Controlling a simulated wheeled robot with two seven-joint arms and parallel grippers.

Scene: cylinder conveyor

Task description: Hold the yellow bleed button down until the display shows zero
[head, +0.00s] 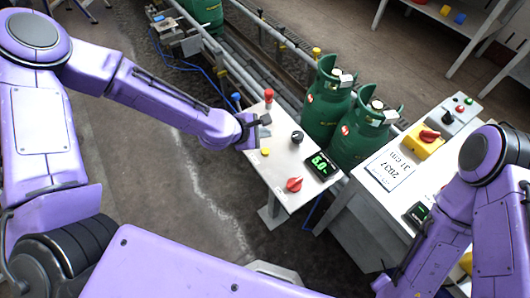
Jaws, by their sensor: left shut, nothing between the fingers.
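The yellow bleed button (265,151) sits on a pale control panel (271,168), near its left edge. The display (320,164) on the same panel shows green digits that look like 6.0. My left gripper (264,126) is shut and empty, over the panel just beyond the yellow button in the picture. It looks apart from the button; its height above the panel is hard to tell. My right arm is at the right, and its gripper is not in view.
The panel also has a red knob (294,184), a black knob (297,137) and a red-topped post (268,97). Green gas cylinders (327,105) (362,137) stand behind it. A second console (408,165) with a yellow-and-red switch (427,139) stands to the right.

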